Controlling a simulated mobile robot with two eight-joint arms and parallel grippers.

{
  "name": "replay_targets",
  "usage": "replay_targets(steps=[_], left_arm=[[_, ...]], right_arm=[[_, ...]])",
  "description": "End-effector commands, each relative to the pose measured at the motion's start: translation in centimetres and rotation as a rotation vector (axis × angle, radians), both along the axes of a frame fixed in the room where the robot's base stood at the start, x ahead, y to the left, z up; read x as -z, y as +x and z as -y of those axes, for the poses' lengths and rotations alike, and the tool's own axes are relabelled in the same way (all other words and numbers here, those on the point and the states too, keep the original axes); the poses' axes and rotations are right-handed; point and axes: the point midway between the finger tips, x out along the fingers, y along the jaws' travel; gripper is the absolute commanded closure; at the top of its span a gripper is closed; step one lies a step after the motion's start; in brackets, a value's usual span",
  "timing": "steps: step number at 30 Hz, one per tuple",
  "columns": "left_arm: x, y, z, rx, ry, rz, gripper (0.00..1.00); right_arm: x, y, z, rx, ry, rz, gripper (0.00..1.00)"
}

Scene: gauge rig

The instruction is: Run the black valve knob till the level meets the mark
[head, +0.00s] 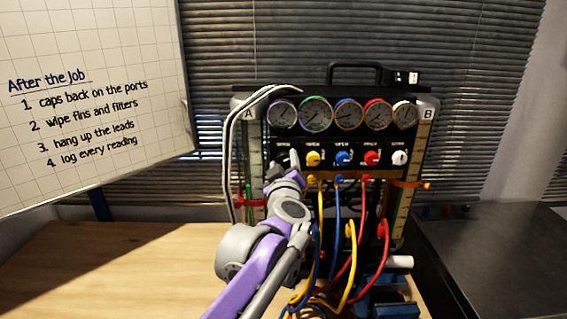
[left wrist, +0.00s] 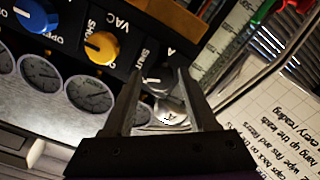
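The gauge rig (head: 345,152) stands on the wooden bench with a row of dials above a row of knobs. My left gripper (head: 288,161) reaches up to the left end of the knob row and hides most of the black valve knob there. In the left wrist view, the black knob (left wrist: 157,79) lies between the tips of my left gripper (left wrist: 160,72). The fingers stand apart with a small gap beside the knob, so it looks open. Sight column A (head: 253,150) has a red marker (head: 250,202); its level is too small to read. My right gripper is out of view.
Yellow (head: 313,158), blue (head: 343,158), red (head: 371,158) and white (head: 399,158) knobs sit to the right. Coloured hoses (head: 350,260) hang in front. Column B (head: 415,150) carries an orange marker (head: 408,184). The bench (head: 110,265) is clear at left.

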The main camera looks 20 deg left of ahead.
Motion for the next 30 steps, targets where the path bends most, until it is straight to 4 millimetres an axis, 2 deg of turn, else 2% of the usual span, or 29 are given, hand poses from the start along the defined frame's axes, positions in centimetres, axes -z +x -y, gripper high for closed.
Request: replay_targets(steps=[2,10,14,24,30], left_arm=[[0.0,0.0,0.0,0.0,0.0,0.0,0.28],[0.0,-0.1,0.0,0.0,0.001,0.0,0.28],[0.0,-0.9,0.3,0.001,0.0,0.0,0.28],[0.1,-7.1,2.1,0.004,0.0,-0.001,0.28],[0.0,-9.7,2.8,0.001,0.0,0.0,0.28]], right_arm=[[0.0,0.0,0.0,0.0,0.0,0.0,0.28],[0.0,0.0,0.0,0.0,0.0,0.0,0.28],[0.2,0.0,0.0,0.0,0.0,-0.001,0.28],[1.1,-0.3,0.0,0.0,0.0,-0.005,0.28],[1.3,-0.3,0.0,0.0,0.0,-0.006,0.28]])
